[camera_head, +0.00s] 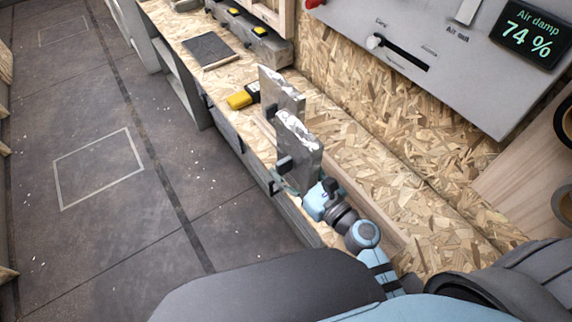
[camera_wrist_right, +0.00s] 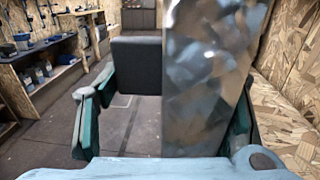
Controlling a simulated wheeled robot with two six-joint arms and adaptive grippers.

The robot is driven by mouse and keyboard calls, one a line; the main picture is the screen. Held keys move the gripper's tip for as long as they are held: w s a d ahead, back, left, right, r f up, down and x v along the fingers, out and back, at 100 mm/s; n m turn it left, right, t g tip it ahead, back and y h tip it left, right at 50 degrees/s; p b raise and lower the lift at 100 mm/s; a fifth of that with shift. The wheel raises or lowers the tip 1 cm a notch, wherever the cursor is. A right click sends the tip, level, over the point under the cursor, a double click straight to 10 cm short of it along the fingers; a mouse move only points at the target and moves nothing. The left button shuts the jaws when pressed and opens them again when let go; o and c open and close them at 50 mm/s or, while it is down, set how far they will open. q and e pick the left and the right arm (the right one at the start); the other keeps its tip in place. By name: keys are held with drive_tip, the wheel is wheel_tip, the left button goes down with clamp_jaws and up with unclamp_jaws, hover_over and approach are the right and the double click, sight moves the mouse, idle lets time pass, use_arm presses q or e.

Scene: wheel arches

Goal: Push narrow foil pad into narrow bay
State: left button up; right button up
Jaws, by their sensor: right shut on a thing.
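Two upright silvery foil pads stand one behind the other along the particle-board bench in the head view. My right gripper (camera_head: 291,184) is at the lower end of the nearer foil pad (camera_head: 300,148) and is shut on it. The farther foil pad (camera_head: 282,92) stands just behind. In the right wrist view the held foil pad (camera_wrist_right: 205,85) rises between the fingers of my right gripper (camera_wrist_right: 165,100), with a dark block (camera_wrist_right: 137,65) on its left. I cannot tell which pad is the narrow one, nor pick out the narrow bay. My left gripper is not in view.
A yellow and black tool (camera_head: 242,96) and a dark flat plate (camera_head: 208,50) lie on the bench (camera_head: 375,175) farther back. A grey panel (camera_head: 430,60) with a slider and an "Air damp 74 %" display (camera_head: 530,35) is at the right. The floor at the left is clear.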

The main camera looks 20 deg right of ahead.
sight(290, 161)
drive_tip(key=shift+w+a+f, duration=0.3)
drive_tip(key=shift+w+f, duration=0.1)
drive_tip(key=shift+w, duration=0.15)
drive_tip(key=shift+w+a+f, duration=0.3)
drive_tip(key=shift+w+f, duration=0.1)
drive_tip(key=shift+w, duration=0.15)
drive_tip(key=shift+w+d+f+b, duration=0.15)
drive_tip(key=shift+w+d+b, duration=0.1)
drive_tip(key=shift+d, duration=0.2)
drive_tip(key=shift+w+d+f+b, duration=0.1)
drive_tip(key=shift+w+d+f, duration=0.1)
drive_tip(key=shift+d, duration=0.25)
use_arm(q)
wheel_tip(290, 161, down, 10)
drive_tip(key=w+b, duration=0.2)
drive_tip(key=b, duration=0.7)
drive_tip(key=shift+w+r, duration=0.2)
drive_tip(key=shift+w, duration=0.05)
use_arm(e)
drive_tip(key=w+d+f, duration=0.2)
drive_tip(key=d+f, duration=0.3)
drive_tip(key=d, duration=0.4)
drive_tip(key=shift+w+d+f, duration=0.35)
drive_tip(key=shift+f, duration=0.05)
drive_tip(key=o, duration=1.2)
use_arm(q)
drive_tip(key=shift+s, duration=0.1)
use_arm(e)
drive_tip(key=shift+s, duration=0.1)
